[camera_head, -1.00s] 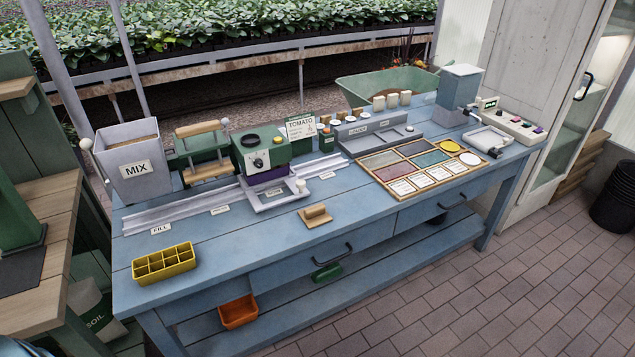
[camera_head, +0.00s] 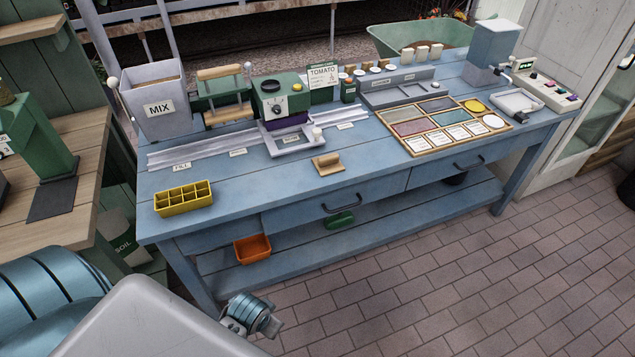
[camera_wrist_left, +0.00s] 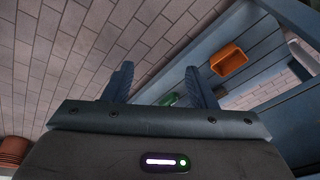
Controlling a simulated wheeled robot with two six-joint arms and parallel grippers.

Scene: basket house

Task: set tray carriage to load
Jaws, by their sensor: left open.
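The tray carriage (camera_head: 297,145) is a pale grey open frame with a white knob at its right. It sits on a pale rail (camera_head: 215,147) along the blue bench, below the green machine with a dial (camera_head: 277,98). Small labels line the rail; the leftmost reads FILL (camera_head: 181,167), and the others are too small to read surely. A yellow compartment tray (camera_head: 184,198) stands apart on the bench's front left. My left gripper (camera_wrist_left: 160,85) is open and empty in the wrist view, pointed toward the floor and lower shelf, away from the carriage. My right gripper is not seen.
The grey MIX hopper (camera_head: 158,101) stands at the rail's left end. A wooden-handled block (camera_head: 327,164) sits in front of the carriage. An orange bin (camera_head: 252,249) is on the lower shelf. A wooden side bench (camera_head: 78,190) stands left. The tiled floor in front is clear.

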